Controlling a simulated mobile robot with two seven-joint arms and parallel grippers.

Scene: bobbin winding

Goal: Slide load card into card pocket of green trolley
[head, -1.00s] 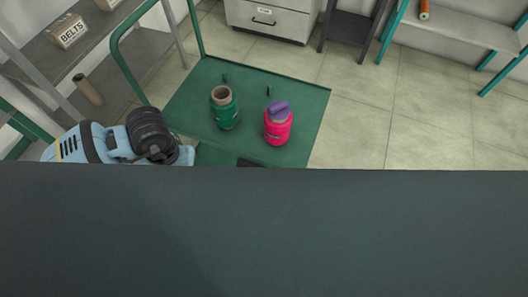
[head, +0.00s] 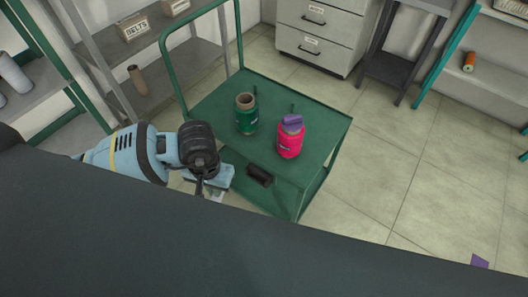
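The green trolley (head: 213,103) stands on the tiled floor, its handle frame at the back left. A small dark holder (head: 259,175) shows at its near side, possibly the card pocket; this is not certain. My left gripper (head: 216,188) is beside the trolley's near left corner, left of the dark holder and apart from it. Its fingers are small and partly hidden by the dark foreground surface. I cannot make out a load card there or whether the fingers are shut. My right gripper is not in view.
A green bobbin (head: 246,118) and a pink bobbin (head: 290,143) with a purple top stand on the trolley. A dark surface (head: 180,245) fills the foreground. A purple piece (head: 480,261) shows at its right edge. Shelves (head: 165,65) stand left, drawers (head: 318,45) behind. Floor at right is clear.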

